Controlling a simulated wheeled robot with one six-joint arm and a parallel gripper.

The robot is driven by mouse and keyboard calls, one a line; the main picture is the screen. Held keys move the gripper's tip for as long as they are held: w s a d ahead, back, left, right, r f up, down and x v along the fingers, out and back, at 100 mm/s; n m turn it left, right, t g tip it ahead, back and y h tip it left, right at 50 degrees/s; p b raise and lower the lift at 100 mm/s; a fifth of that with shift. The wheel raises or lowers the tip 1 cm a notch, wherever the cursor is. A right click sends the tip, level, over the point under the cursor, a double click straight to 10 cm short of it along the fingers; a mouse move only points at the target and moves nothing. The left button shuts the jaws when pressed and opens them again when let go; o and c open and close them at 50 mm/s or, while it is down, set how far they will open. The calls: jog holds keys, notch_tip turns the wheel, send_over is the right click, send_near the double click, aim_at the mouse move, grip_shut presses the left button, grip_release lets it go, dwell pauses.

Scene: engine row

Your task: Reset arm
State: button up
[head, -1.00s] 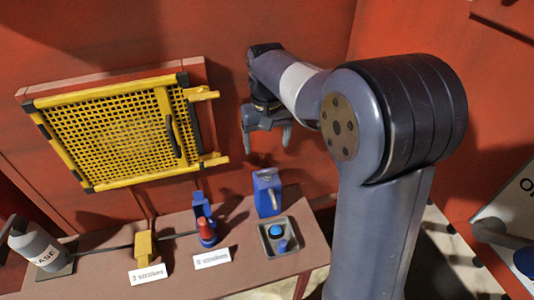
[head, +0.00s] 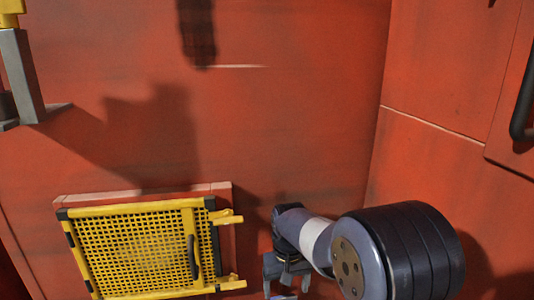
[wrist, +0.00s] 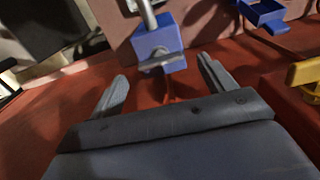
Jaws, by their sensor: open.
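My gripper (head: 284,284) shows at the lower middle of the head view, hanging downward in front of the red wall, to the right of the yellow mesh guard (head: 135,250). In the wrist view its two grey fingers (wrist: 160,92) are spread apart with nothing between them. Beyond the fingertips in the wrist view is a blue block with a grey lever (wrist: 160,50), apart from the fingers. My arm's large dark joint fills the lower right of the head view.
The red wall (head: 300,120) is bare above my arm. A grey post with a yellow top (head: 22,75) stands at the upper left. A dark handle (head: 524,100) is at the right edge. In the wrist view, a blue bracket (wrist: 262,14) and a yellow part (wrist: 303,75) lie to the right.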

aim_at(286, 298)
notch_tip(286, 298, down, 3)
jog(key=shift+f, duration=0.15)
jog(key=shift+n, duration=0.7)
